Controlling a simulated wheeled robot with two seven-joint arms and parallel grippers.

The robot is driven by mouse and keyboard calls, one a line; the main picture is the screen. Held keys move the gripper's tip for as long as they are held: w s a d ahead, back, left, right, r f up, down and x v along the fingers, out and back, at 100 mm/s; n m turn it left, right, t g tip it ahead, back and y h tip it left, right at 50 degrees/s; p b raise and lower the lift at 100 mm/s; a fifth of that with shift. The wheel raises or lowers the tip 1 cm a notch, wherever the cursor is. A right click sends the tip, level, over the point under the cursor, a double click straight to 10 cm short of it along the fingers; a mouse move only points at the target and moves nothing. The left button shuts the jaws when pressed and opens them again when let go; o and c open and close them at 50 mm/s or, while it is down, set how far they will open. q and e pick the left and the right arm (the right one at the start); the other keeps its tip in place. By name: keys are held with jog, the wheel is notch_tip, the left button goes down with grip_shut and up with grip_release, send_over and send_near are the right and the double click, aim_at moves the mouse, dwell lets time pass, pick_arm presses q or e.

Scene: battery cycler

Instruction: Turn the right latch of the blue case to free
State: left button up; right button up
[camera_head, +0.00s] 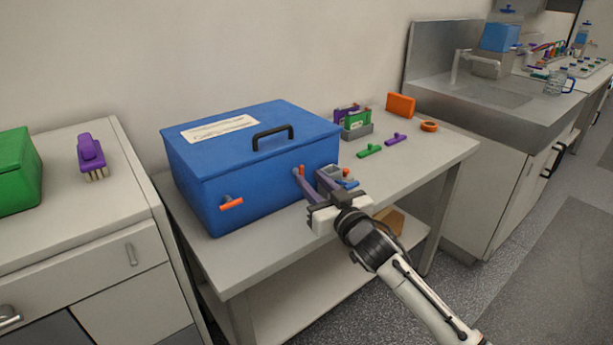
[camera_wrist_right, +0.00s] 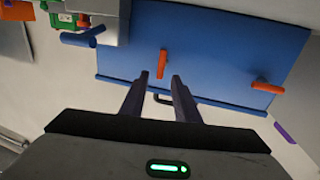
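The blue case (camera_head: 262,185) stands closed on the table, with a black handle on its lid. Its right latch (camera_head: 302,170) is an orange bar standing close to upright on the front face. Its left latch (camera_head: 231,204) lies close to level. My right gripper (camera_head: 309,173) is open in front of the right latch. In the right wrist view, where the case (camera_wrist_right: 215,50) appears inverted, the right latch (camera_wrist_right: 161,63) stands just beyond and between the parted fingertips (camera_wrist_right: 156,78). No contact is clear. My left gripper is not in view.
A grey block with blue and orange parts (camera_head: 349,180) stands right of the case, close to my right gripper. Behind it are a grey holder (camera_head: 357,131), green (camera_head: 370,150) and purple (camera_head: 396,139) pieces and an orange box (camera_head: 400,105). A cabinet (camera_head: 130,205) is at left.

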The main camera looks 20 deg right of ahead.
aim_at(302, 171)
jog(key=shift+w+a, duration=0.15)
jog(key=shift+w, duration=0.65)
jog(key=shift+w+a, duration=0.15)
jog(key=shift+w, duration=0.65)
grip_shut()
